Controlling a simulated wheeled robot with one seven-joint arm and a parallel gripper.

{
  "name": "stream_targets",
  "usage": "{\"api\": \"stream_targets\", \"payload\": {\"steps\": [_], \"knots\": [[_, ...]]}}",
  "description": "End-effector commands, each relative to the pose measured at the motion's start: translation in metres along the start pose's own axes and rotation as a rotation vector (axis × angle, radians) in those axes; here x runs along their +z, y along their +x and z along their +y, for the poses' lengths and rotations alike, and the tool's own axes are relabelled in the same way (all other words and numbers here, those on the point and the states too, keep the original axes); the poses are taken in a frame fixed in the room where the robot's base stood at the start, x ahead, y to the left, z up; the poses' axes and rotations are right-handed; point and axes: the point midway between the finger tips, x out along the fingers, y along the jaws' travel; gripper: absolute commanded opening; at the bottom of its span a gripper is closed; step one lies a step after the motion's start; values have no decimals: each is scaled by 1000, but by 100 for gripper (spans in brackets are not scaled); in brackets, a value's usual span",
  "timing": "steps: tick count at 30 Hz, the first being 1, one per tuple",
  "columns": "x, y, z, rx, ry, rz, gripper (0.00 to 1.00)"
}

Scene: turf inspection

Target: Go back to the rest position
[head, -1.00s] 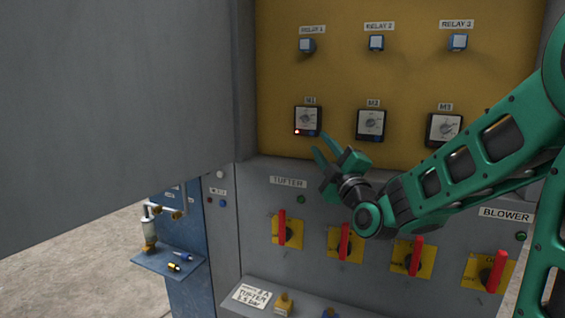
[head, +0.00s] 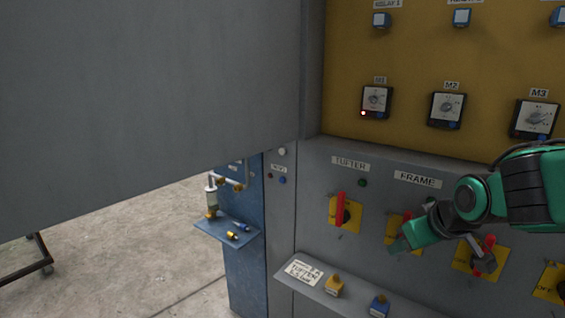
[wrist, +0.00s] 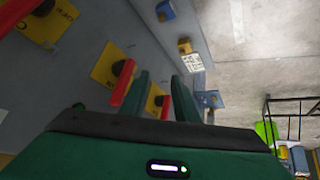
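My gripper (head: 420,232) is in front of the lower grey panel in the head view, lower than the meter row, and seems to hold nothing. In the wrist view its two green fingers (wrist: 160,85) stand apart with empty space between them. Behind the fingers are red-handled switches on yellow plates, one red handle (wrist: 124,83) close to the left finger. In the head view the fingers overlap the switches under the FRAME label (head: 417,180); whether they touch is unclear. The M1 meter (head: 376,100) has a lit red lamp.
A large grey door panel (head: 150,90) fills the upper left. A ledge (head: 355,300) with yellow and blue knobs juts out below the switches. A small blue shelf (head: 228,235) holds fittings at left. Concrete floor (head: 130,240) is open at left; a dark-framed cart (head: 30,262) stands there.

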Motion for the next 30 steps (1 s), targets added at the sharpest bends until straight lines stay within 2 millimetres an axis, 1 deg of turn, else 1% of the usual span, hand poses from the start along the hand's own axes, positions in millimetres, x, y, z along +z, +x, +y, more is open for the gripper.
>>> {"api": "stream_targets", "payload": {"steps": [1,6,7,8,9,11,12,14,15,18,21,22,25,30], "knots": [[15,-6,0,3,57,-56,28],[69,-28,-1,36,274,-250,28],[79,-32,4,49,312,-280,28],[91,-36,16,66,347,-305,28],[106,-43,26,84,392,-339,28],[130,-54,40,107,461,-393,28],[146,-63,48,120,509,-430,28],[169,-76,56,136,581,-481,28],[184,-84,60,144,629,-516,28],[214,-103,64,153,733,-586,28],[233,-115,63,155,800,-632,28],[236,-118,63,154,812,-641,28],[240,-121,62,154,829,-652,28],[240,-120,62,154,827,-652,28]]}}
